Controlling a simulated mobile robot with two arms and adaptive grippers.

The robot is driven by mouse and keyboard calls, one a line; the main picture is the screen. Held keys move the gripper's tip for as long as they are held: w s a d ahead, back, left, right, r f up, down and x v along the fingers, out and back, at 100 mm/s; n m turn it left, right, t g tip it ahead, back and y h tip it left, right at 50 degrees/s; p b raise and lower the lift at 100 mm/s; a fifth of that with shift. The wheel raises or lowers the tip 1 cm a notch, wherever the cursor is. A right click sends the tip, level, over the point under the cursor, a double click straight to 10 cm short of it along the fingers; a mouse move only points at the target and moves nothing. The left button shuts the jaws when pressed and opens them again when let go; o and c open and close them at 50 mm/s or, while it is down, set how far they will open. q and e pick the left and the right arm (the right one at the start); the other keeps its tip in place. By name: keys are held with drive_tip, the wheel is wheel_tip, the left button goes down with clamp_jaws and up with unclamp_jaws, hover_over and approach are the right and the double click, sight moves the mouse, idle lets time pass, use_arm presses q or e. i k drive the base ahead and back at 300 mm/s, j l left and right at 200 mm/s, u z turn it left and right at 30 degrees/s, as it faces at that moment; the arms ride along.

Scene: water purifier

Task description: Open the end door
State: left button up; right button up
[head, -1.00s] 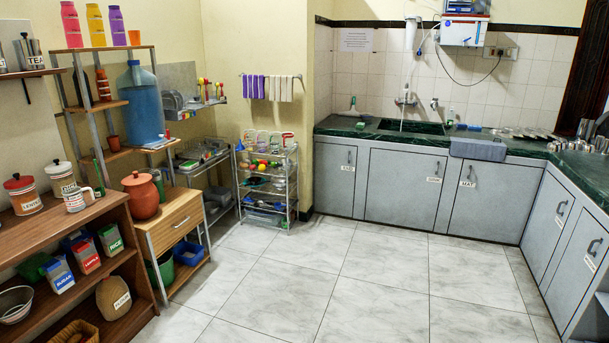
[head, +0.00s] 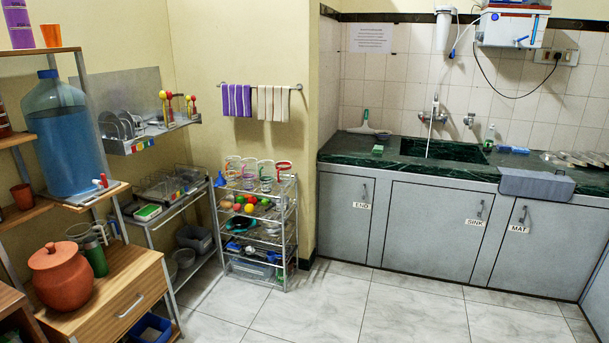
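The end door (head: 344,218) is a grey cabinet door under the green counter, at the left end of the row. It carries a white label reading END and a vertical metal handle (head: 364,191) near its upper right. The door is shut. The sink door (head: 428,232) is to its right, then the mat door (head: 532,245), each with its own label and handle, both shut. Neither of my grippers shows in the head view.
The tiled floor (head: 380,313) in front of the cabinets is clear. A wire rack (head: 259,230) with cups and vegetables stands left of the end door, by the wall corner. A wooden drawer unit (head: 120,300) with a clay pot (head: 63,277) stands at the left.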

sight(345, 203)
drive_tip(key=i, duration=2.1)
